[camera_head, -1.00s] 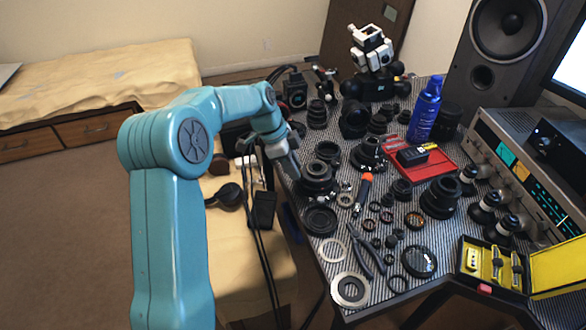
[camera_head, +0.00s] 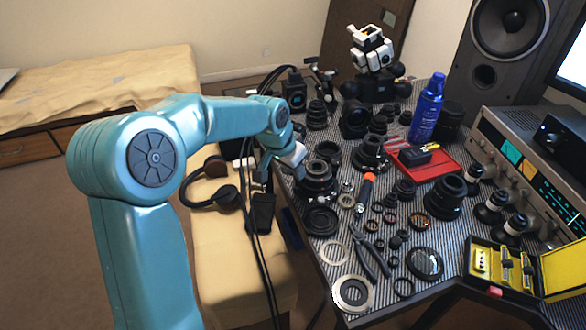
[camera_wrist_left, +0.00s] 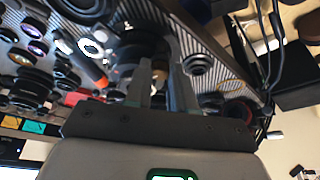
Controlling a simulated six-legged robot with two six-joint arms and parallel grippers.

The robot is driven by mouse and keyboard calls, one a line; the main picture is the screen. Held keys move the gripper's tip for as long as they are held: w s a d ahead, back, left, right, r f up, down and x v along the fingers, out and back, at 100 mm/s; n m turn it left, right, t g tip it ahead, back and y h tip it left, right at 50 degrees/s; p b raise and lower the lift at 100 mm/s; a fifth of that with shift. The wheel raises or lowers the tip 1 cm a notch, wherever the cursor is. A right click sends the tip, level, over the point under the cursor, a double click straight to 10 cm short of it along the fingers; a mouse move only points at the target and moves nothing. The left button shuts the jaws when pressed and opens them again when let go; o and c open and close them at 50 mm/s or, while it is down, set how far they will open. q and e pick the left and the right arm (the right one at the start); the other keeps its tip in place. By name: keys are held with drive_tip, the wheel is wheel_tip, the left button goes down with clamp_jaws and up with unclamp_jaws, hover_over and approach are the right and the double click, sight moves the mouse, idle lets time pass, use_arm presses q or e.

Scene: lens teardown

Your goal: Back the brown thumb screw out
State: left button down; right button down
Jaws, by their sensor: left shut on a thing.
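My left gripper (camera_head: 301,172) comes in from the left and reaches the near-left side of a black lens (camera_head: 318,180) standing on the striped mat. In the left wrist view its two fingers (camera_wrist_left: 162,75) are close together at the dark lens (camera_wrist_left: 138,42). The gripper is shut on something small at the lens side. I take this to be the brown thumb screw, but the fingers hide it and I cannot make out its colour or how far out it sits. My right gripper is in neither view.
Black lenses and rings crowd the mat around the gripper. An orange-handled screwdriver (camera_head: 366,190), pliers (camera_head: 372,258) and a black cap (camera_head: 320,221) lie nearby. A red tray (camera_head: 440,170) is farther right. Black cables (camera_head: 255,220) hang by the table's left edge.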

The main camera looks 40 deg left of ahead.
use_arm(q)
drive_tip(key=shift+d+n+y+b, duration=0.2)
drive_tip(key=shift+n+y+b, duration=0.5)
drive_tip(key=shift+n, duration=1.1)
drive_tip(key=shift+g, duration=0.3)
drive_tip(key=c, duration=0.9)
unclamp_jaws()
drive_tip(key=shift+c, duration=0.2)
